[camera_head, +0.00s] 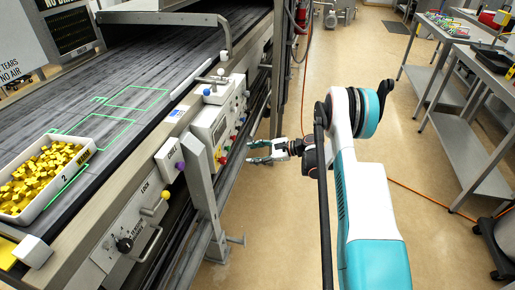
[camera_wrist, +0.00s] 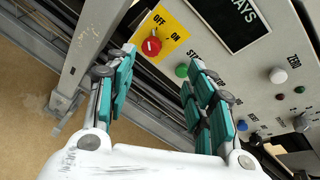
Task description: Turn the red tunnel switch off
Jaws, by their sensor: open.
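The red switch (camera_wrist: 151,46) is a round knob on a yellow plate marked OFF and ON, at the upper middle of the wrist view. A small pale mark shows on the knob, but I cannot tell which word it points to. My gripper (camera_wrist: 163,57) is open and empty, with its teal fingers spread in front of the panel. The knob shows between the fingertips, nearer the left one, with no clear contact. In the head view my gripper (camera_head: 262,152) is just right of the white control panel (camera_head: 208,125). The switch is too small to single out there.
A green button (camera_wrist: 182,71) and several other buttons sit right of the switch, below a dark display (camera_wrist: 232,18). A metal post (camera_head: 205,185) stands beside the panel. A white tray (camera_head: 62,196) of yellow pieces lies on the conveyor. Floor is clear right of my gripper.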

